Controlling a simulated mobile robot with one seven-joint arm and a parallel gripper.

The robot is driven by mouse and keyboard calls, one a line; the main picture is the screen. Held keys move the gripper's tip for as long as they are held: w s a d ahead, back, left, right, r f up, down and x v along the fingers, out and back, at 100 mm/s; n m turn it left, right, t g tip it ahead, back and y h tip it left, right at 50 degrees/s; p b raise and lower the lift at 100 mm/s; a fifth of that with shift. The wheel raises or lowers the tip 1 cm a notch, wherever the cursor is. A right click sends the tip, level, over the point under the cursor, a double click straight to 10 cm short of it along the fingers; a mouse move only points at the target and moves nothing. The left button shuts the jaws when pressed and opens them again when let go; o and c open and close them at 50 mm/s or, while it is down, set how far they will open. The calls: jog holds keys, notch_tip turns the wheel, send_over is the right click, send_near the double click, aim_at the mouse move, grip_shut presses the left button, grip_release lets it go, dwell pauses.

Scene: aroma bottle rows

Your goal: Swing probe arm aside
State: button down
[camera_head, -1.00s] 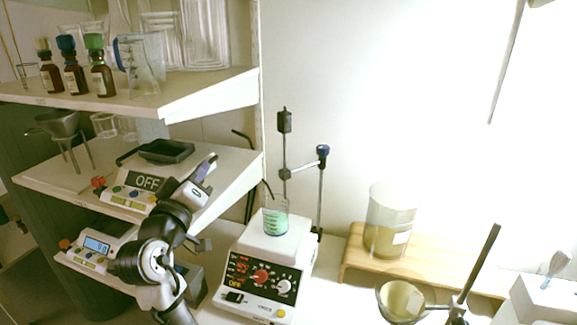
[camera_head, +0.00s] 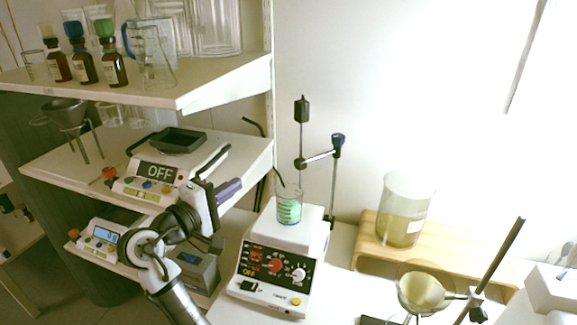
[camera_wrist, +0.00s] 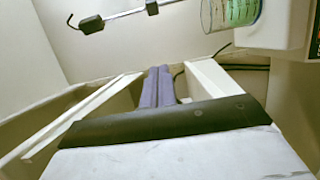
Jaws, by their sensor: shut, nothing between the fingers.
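The probe arm (camera_head: 318,159) is a short horizontal rod clamped to an upright stand with a blue-topped post (camera_head: 336,180). A black probe head (camera_head: 302,110) stands on a thin rod at its left end, over the back of the hotplate stirrer (camera_head: 278,262). A beaker of green liquid (camera_head: 289,208) sits on the stirrer's white top. My gripper (camera_head: 230,188) is shut and empty, left of the beaker, in front of the middle shelf. In the wrist view its purple fingers (camera_wrist: 158,88) lie together. The probe arm (camera_wrist: 125,14) and beaker (camera_wrist: 232,10) show at the top there.
A middle shelf (camera_head: 235,165) holds a scale reading OFF (camera_head: 155,178). The upper shelf (camera_head: 200,90) carries brown bottles and glassware. At right are a wooden stand (camera_head: 370,255) with a large beaker (camera_head: 405,212) and a funnel (camera_head: 422,292).

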jog(key=w+d+b, duration=0.3)
jog(key=w+d, duration=0.6)
jog(key=d, duration=0.2)
jog(key=shift+w+d, duration=0.3)
jog(key=shift+w, duration=0.1)
